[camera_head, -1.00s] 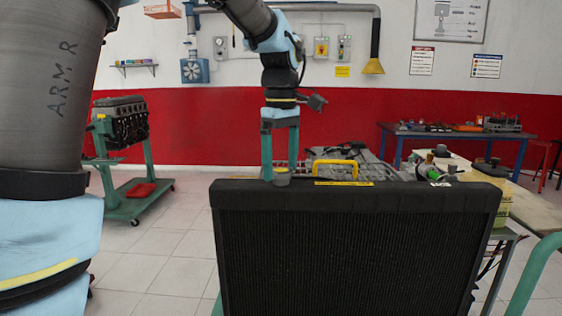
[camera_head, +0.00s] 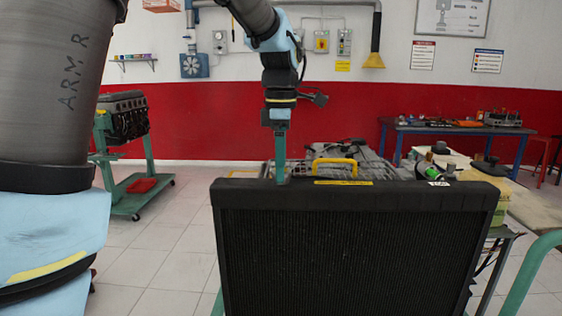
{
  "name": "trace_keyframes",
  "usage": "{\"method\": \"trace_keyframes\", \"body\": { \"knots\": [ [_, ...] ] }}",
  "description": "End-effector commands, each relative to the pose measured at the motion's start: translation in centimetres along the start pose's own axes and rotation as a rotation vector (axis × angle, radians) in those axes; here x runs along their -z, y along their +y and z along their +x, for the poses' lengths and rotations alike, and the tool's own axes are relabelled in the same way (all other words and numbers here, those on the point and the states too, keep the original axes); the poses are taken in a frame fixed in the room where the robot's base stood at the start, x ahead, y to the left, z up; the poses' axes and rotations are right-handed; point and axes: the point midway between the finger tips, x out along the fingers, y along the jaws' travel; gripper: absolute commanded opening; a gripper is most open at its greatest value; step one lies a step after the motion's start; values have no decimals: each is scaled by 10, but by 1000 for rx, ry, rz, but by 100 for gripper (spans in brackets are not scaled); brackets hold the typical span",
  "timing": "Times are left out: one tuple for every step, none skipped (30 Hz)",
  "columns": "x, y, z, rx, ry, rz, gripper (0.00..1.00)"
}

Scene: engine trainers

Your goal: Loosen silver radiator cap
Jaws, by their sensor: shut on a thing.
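My gripper (camera_head: 280,181) points straight down at the top edge of the dark radiator (camera_head: 350,245), left of its middle. I see it edge-on, with one green finger (camera_head: 280,155) in line in front of the other. It is shut on the silver radiator cap (camera_head: 287,180) on the radiator's top. The cap is almost wholly hidden by the finger, so how far it has turned cannot be told.
A yellow handle (camera_head: 335,162) and grey engine parts lie just behind the radiator. An engine on a green stand (camera_head: 123,118) is at the left. A blue workbench (camera_head: 460,130) stands at the back right. Pale tiled floor is open at the left.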

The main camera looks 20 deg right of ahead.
Motion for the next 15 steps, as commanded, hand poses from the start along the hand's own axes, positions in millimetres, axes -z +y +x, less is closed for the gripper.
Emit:
{"method": "trace_keyframes", "body": {
  "knots": [
    [0, 1, -2, -6, -1, -6, 34],
    [0, 1, -2, -6, -1, -9, 34],
    [0, 1, -2, -6, -1, -12, 34],
    [0, 1, -2, -6, -1, -14, 34],
    [0, 1, -2, -6, -1, -15, 34],
    [0, 1, -2, -6, -2, -17, 34],
    [0, 1, -2, -6, -2, -17, 34],
    [0, 1, -2, -6, -2, -17, 34],
    [0, 1, -2, -6, -2, -17, 34],
    [0, 1, -2, -6, -2, -17, 34],
    [0, 1, -2, -6, -2, -17, 34],
    [0, 1, -2, -6, -2, -17, 34],
    [0, 1, -2, -6, -2, -17, 34],
    [0, 1, -2, -6, -2, -17, 34],
    [0, 1, -2, -6, -2, -17, 91]
  ]
}}
